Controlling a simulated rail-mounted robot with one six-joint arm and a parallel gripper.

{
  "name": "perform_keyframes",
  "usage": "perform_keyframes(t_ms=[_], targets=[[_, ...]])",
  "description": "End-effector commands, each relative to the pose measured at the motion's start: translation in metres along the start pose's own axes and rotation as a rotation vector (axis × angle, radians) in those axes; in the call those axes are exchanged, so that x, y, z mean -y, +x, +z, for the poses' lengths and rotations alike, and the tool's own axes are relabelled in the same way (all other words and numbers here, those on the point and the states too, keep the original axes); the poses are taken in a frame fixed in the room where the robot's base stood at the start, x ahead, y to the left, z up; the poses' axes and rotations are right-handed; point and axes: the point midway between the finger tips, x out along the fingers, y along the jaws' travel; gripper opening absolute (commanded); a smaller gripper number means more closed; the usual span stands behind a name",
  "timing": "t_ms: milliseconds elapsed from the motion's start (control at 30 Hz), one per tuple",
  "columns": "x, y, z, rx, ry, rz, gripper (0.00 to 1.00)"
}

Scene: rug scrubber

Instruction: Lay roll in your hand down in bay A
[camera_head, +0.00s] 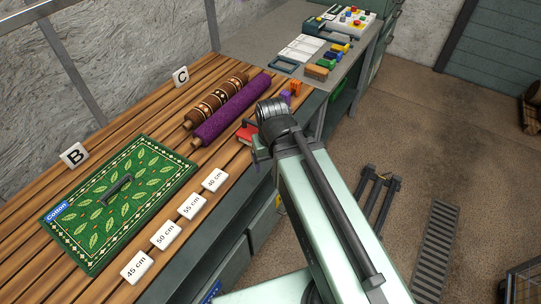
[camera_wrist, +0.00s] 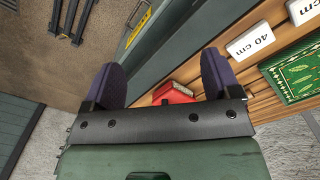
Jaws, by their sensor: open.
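My gripper (camera_wrist: 164,78) shows in the wrist view with its two dark purple fingers wide apart. No roll is between them. In the head view my wrist hangs at the front edge of the slatted wooden bench (camera_head: 120,128), hiding part of the gripper. A brown patterned roll (camera_head: 217,99) and a purple roll (camera_head: 232,108) lie side by side on the bench near the C marker (camera_head: 180,76). The B marker (camera_head: 74,154) stands farther left, behind a flat green rug (camera_head: 130,185). No bay A marker is in view.
Length cards, such as the 40 cm card (camera_head: 215,180), line the bench's front edge. A red object (camera_wrist: 173,92) sits near that edge, beyond the finger gap. A grey worktop (camera_head: 262,40) at the back holds small coloured items. The floor at right is mostly open.

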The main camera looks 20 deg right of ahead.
Motion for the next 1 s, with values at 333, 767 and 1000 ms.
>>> perform_keyframes(t_ms=[333,767,1000], targets=[[0.0,0.0,0.001,0.0,-0.013,0.0,0.85],[0.005,0.004,-0.243,0.0,-0.594,0.0,0.85],[0.007,0.005,-0.387,-0.001,-1.611,-0.001,0.85]])
